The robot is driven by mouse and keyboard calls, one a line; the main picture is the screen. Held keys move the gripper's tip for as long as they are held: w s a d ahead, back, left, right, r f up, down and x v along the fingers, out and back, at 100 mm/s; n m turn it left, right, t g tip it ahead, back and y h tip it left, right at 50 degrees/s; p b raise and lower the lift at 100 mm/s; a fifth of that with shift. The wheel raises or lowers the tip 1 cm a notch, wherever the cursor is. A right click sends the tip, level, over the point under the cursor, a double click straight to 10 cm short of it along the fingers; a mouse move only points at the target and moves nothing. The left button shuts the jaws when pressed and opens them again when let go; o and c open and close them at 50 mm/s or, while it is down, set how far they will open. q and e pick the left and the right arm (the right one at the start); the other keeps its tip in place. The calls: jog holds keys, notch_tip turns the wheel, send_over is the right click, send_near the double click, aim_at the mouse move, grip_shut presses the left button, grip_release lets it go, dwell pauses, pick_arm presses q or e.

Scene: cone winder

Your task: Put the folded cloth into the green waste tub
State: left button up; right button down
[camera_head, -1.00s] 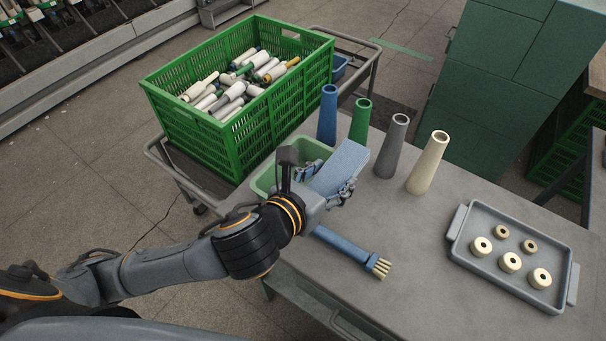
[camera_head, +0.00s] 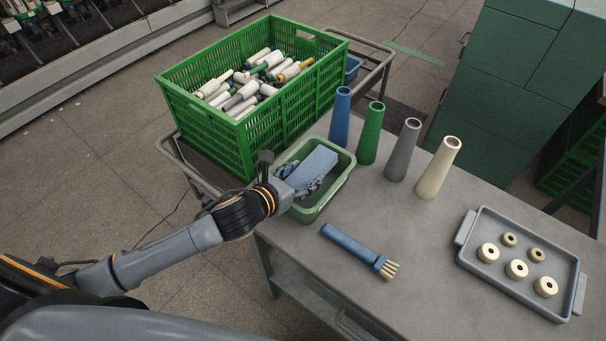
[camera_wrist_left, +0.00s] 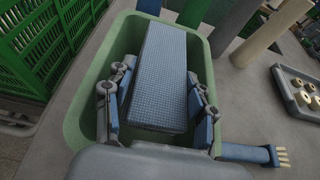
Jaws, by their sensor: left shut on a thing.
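The folded cloth (camera_head: 313,167) is a blue checked block. My left gripper (camera_head: 302,182) is shut on it, with one finger on each long side. In the left wrist view the cloth (camera_wrist_left: 161,80) lies between the two fingers (camera_wrist_left: 158,110), over the opening of the tub. The green waste tub (camera_head: 345,172) stands at the table's left corner, and its rim (camera_wrist_left: 73,108) surrounds the cloth and fingers in the wrist view. I cannot tell whether the cloth touches the tub's floor. My right gripper is not in view.
A blue-handled brush (camera_head: 355,248) lies in front of the tub. Blue, green, grey and cream cones (camera_head: 438,168) stand behind and right of it. A grey tray (camera_head: 465,262) holds several cream rings. A green crate (camera_head: 230,143) of bobbins sits on a cart at left.

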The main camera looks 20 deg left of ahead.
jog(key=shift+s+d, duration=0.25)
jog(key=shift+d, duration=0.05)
pick_arm(q)
jog(key=shift+f, duration=0.15)
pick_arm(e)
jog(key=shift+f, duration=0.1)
pick_arm(q)
jog(key=shift+f, duration=0.5)
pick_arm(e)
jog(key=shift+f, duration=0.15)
pick_arm(q)
jog(key=o, duration=1.2)
jog(key=shift+o, duration=0.2)
